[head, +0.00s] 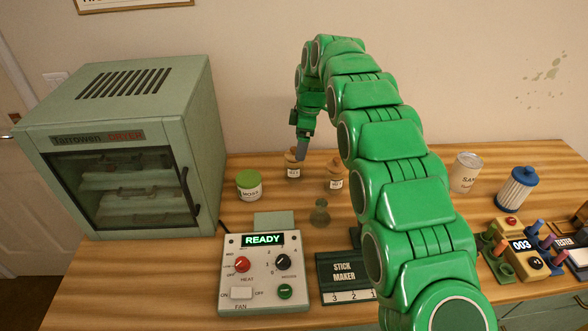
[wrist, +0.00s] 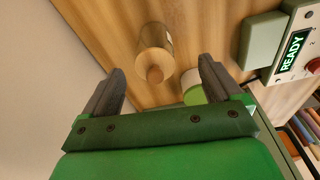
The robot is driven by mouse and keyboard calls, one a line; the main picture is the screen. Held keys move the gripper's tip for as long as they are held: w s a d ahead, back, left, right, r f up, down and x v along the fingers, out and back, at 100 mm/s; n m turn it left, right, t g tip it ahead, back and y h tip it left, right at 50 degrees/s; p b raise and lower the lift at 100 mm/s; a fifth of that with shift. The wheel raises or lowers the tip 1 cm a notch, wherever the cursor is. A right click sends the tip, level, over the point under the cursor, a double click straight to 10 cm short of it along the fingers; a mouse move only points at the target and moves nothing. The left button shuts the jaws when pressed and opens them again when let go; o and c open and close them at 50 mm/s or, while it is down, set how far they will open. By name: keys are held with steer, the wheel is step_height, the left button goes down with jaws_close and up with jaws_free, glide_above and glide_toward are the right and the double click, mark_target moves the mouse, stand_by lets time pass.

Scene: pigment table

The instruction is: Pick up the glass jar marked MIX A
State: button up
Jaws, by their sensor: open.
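Two small cork-topped glass jars stand at the back of the table in the head view, a left one (head: 293,172) and a right one (head: 335,183). Both have small white labels; the letters are too small to tell which is MIX A. My gripper (head: 302,152) is over the left jar, its finger overlapping the cork in the picture. In the wrist view my gripper (wrist: 161,66) has its fingers apart. One cork-topped jar (wrist: 152,48) shows between and beyond the fingertips, and I see no contact.
A green-lidded jar (head: 249,187) stands left of the left jar; a dark stoppered bottle (head: 320,214) stands in front. The dryer (head: 125,150) fills the left side. The control box (head: 264,275) and STICK MAKER (head: 345,275) are at the front. A tin (head: 466,172) stands right.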

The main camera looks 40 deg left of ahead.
mark_target(294, 154)
steer(key=shift+s+a+f, duration=0.2)
steer(key=shift+a+f, duration=0.15)
steer(key=shift+a, duration=0.1)
step_height(294, 154, down, 2)
steer(key=shift+s+a+f, duration=0.1)
steer(key=shift+a, duration=0.05)
steer(key=shift+s+a+f, duration=0.1)
steer(key=shift+a+f, duration=0.15)
steer(key=shift+f, duration=0.6)
steer(key=shift+w+a+f, duration=0.1)
steer(key=shift+a+f, duration=0.15)
steer(key=shift+f, duration=0.6)
steer(key=shift+s+a+f, duration=0.1)
steer(key=shift+a+f, duration=0.15)
steer(key=shift+f, duration=0.6)
steer(key=c, duration=1.2)
steer(key=shift+r, duration=0.1)
